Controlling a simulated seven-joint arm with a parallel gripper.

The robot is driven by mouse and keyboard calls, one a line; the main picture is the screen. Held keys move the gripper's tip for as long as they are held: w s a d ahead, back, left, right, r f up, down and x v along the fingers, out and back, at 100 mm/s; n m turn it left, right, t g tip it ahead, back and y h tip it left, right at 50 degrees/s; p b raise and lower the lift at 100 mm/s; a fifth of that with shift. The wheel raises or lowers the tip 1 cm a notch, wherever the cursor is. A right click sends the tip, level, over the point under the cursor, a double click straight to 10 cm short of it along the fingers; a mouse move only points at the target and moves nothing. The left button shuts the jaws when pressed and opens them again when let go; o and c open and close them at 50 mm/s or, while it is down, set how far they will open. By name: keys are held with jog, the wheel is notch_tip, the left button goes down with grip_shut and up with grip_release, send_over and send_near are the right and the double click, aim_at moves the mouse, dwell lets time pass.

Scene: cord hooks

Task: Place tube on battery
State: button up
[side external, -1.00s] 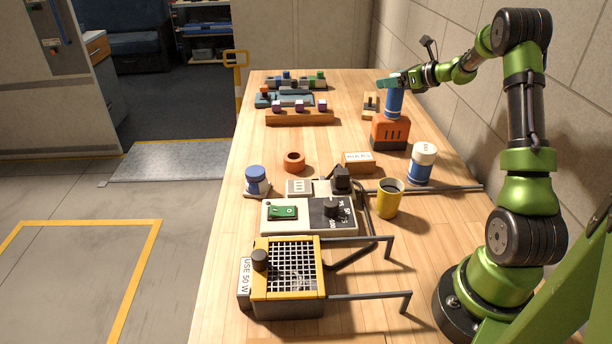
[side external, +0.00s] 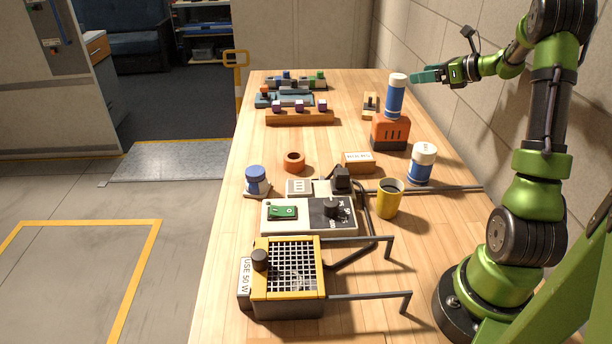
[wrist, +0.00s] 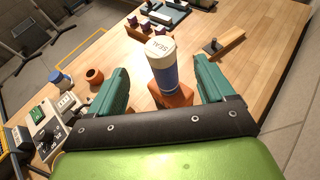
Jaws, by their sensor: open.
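A blue tube with a white cap (side external: 395,97) stands upright on top of the orange and black battery (side external: 390,134) in the side view. In the wrist view the tube (wrist: 163,66) shows its white cap marked "SEAL", and part of the orange battery (wrist: 178,97) shows below it. My gripper (side external: 422,76) is to the right of the tube's top in the side view, apart from it. In the wrist view my gripper (wrist: 162,80) has its two teal fingers spread wide, with nothing between them held.
A second blue and white tube (side external: 421,164), a yellow cup (side external: 389,198) and a small brown box (side external: 358,162) stand nearer on the bench. A wooden rack (side external: 299,117) is further back. The wall borders the right side.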

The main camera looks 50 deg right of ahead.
jog(key=w+a+r+n+g+y, duration=0.15)
jog(key=a+n, duration=0.45)
jog(key=a, duration=0.6)
jog(key=a+r+n+g+y, duration=0.25)
jog(key=a+n, duration=0.45)
jog(key=a, duration=0.6)
jog(key=s+a+f+n+g+h, duration=0.1)
jog(key=s+a+n, duration=0.5)
jog(key=a+n, duration=0.2)
jog(key=s+a+f+n+g+h, duration=0.1)
jog(key=s+a+f+n, duration=0.1)
jog(key=s+a+n, duration=0.5)
jog(key=a+n, duration=0.2)
jog(key=n, duration=0.2)
